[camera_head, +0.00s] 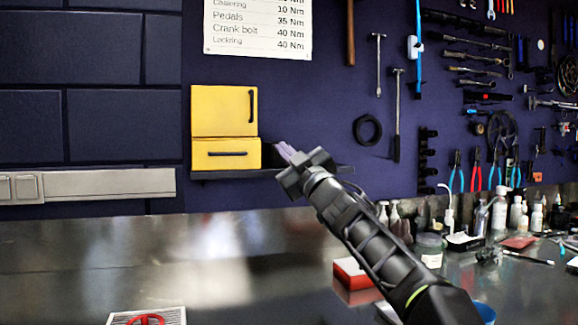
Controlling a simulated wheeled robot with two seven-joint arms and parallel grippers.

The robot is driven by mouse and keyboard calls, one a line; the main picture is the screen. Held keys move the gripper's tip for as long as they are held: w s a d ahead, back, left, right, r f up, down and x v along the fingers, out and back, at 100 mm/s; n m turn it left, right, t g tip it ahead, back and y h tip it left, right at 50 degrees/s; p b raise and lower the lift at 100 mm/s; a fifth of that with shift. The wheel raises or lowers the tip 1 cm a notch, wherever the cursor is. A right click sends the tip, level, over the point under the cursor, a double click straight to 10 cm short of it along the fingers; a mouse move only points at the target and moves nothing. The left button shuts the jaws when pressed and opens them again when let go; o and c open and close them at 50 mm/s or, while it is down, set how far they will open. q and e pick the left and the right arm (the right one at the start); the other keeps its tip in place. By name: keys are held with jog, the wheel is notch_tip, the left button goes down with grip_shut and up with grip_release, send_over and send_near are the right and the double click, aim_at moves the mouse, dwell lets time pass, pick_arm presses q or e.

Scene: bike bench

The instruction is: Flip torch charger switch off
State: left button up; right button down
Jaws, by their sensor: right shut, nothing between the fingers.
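My right gripper (285,150) reaches in from the lower right, its purple-grey fingertips shut and empty. It is in front of the small dark wall shelf (215,176), just right of the yellow cabinet. What lies behind the gripper on the shelf is mostly hidden. I cannot make out a torch or charger. A pale switch plate (20,188) with two rocker-like panels sits on the grey wall trunking (110,183) at the far left, well away from the gripper; its switch positions cannot be told. My left gripper is not in view.
A yellow two-part cabinet (225,112) stands on the shelf. The metal bench (210,250) is clear at centre left. A red-and-white box (350,273) lies under my right arm; bottles and jars (428,250) stand to the right. Tools hang on the purple wall.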

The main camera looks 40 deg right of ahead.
pick_arm(q)
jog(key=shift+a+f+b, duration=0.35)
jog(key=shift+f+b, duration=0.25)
jog(key=shift+b, duration=0.05)
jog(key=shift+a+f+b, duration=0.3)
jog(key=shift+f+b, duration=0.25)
jog(key=shift+b, duration=0.05)
pick_arm(e)
jog(key=a+v, duration=0.2)
jog(key=v, duration=0.7)
jog(key=shift+f, duration=0.15)
